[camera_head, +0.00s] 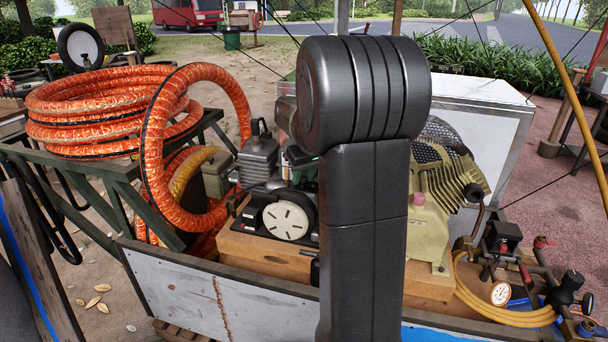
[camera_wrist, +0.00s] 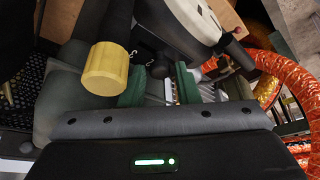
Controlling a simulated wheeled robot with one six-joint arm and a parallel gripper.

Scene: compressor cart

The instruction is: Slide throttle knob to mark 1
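In the wrist view, my gripper (camera_wrist: 160,85) has two green finger pads standing apart. A small dark knob-like piece (camera_wrist: 158,71) shows between or just beyond them; I cannot tell whether either pad touches it. A pale strip with marks (camera_wrist: 169,92) lies beside it, too small to read. I cannot identify the throttle knob or mark 1 with certainty. In the head view, my dark arm covers the middle of the cart, and my gripper is mostly hidden behind it. The engine (camera_head: 260,160) with a white round cover (camera_head: 286,221) stands left of my arm.
A yellow cylinder (camera_wrist: 106,69) is close to the left pad, and a red-tipped lever (camera_wrist: 240,33) is at upper right. Coiled orange hose (camera_head: 95,110) lies left of the engine. A beige compressor (camera_head: 428,205) and gauge fittings (camera_head: 500,293) stand right of my arm.

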